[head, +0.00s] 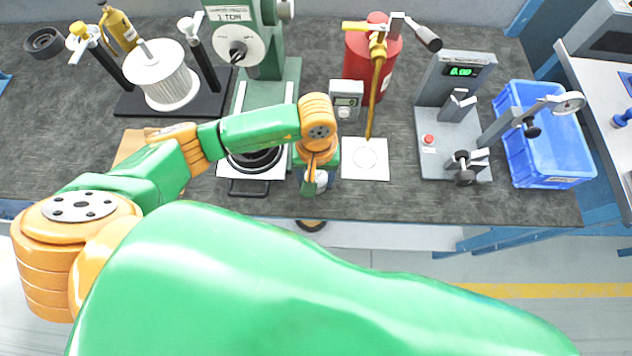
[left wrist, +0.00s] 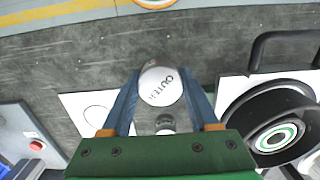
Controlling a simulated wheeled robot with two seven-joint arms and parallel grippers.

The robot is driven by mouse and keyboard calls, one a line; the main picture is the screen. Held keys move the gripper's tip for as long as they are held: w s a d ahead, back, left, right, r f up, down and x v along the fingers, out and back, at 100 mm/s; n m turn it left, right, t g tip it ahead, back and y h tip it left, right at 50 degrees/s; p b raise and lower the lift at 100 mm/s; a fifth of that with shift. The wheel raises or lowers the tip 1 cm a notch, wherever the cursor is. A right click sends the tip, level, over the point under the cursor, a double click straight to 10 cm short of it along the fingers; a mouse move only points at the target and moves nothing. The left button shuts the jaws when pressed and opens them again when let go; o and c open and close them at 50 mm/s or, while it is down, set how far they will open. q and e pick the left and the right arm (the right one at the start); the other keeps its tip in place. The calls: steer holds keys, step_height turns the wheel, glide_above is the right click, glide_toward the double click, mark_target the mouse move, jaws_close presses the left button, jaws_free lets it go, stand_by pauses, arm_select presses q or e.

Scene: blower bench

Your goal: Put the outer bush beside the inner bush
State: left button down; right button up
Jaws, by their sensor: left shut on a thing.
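My left gripper (head: 314,184) is over the front part of the bench, between the press and the white sheet. Its fingers (left wrist: 163,98) are shut on the outer bush (left wrist: 161,86), a white round piece marked "OUTER". In the head view the bush is mostly hidden by the gripper. A small grey piece with a dark band (left wrist: 166,123) shows between the fingers, nearer the palm; I cannot tell what it is. I cannot make out the inner bush for sure in either view. My right gripper is not in view.
The green press (head: 262,40) has a black ring (head: 252,160) and black handle (head: 249,188) at its base. A white sheet with a circle (head: 365,158) lies to the right. The grey gauge stand (head: 440,150) and blue crate (head: 545,150) stand further right. The bench's front edge is close.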

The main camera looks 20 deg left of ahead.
arm_select(q)
steer(key=shift+a+f, duration=0.1)
steer(key=shift+f, duration=0.25)
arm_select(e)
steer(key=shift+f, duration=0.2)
arm_select(q)
steer(key=shift+f, duration=0.2)
steer(key=shift+c, duration=0.7)
jaws_free()
steer(key=shift+r, duration=0.1)
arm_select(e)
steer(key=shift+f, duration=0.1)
